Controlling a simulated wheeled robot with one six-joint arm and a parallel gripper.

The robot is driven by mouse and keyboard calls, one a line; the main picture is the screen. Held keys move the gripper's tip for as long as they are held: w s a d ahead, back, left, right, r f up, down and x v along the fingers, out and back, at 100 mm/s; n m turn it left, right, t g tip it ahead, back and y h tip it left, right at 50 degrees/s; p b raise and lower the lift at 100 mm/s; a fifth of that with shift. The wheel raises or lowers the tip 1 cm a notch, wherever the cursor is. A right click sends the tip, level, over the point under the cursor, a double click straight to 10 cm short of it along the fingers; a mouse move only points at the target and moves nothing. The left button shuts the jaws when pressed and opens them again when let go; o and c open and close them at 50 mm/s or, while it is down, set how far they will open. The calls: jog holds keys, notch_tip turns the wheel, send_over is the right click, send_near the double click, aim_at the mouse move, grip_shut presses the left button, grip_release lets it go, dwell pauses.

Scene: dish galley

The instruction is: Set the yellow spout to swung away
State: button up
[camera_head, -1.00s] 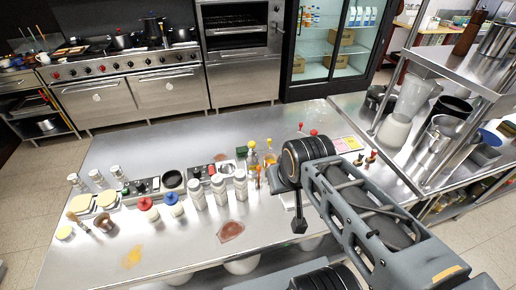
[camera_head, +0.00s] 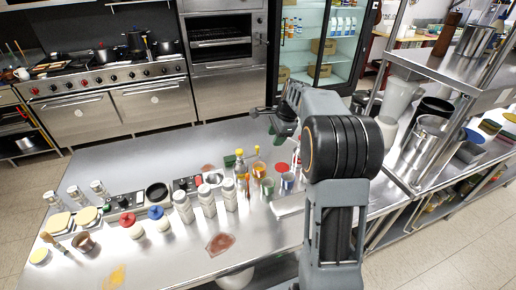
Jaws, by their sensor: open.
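I cannot make out a yellow spout for certain in the head view. Small yellow tops show on two bottles near the middle of the counter, one on the left bottle (camera_head: 239,153) and one on the right bottle (camera_head: 257,150). My gripper (camera_head: 262,112) is small in the picture, above the counter's far edge and pointing left. It is open, apart from the bottles, with nothing visible in it. My arm hides the counter to the right of the bottles.
White shakers (camera_head: 206,201) stand left of the bottles. A reddish patch (camera_head: 220,243) lies on the steel counter (camera_head: 160,255). A steel shelf unit (camera_head: 440,70) with pots stands at the right.

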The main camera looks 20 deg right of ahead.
aim_at(257, 147)
jog(key=w+r+m+t, duration=0.1)
jog(key=w+r+m, duration=0.25)
jog(key=m, duration=0.25)
jog(key=w+a+f+m, duration=0.1)
jog(key=f, duration=0.3)
jog(key=w+a+f+p, duration=0.1)
jog(key=a+f, duration=0.1)
jog(key=f, duration=0.2)
jog(key=w+a+f+m, duration=0.1)
jog(key=f, duration=0.3)
jog(key=shift+a+m+y, duration=0.15)
jog(key=shift+m+y, duration=0.15)
jog(key=shift+y, duration=0.1)
grip_shut()
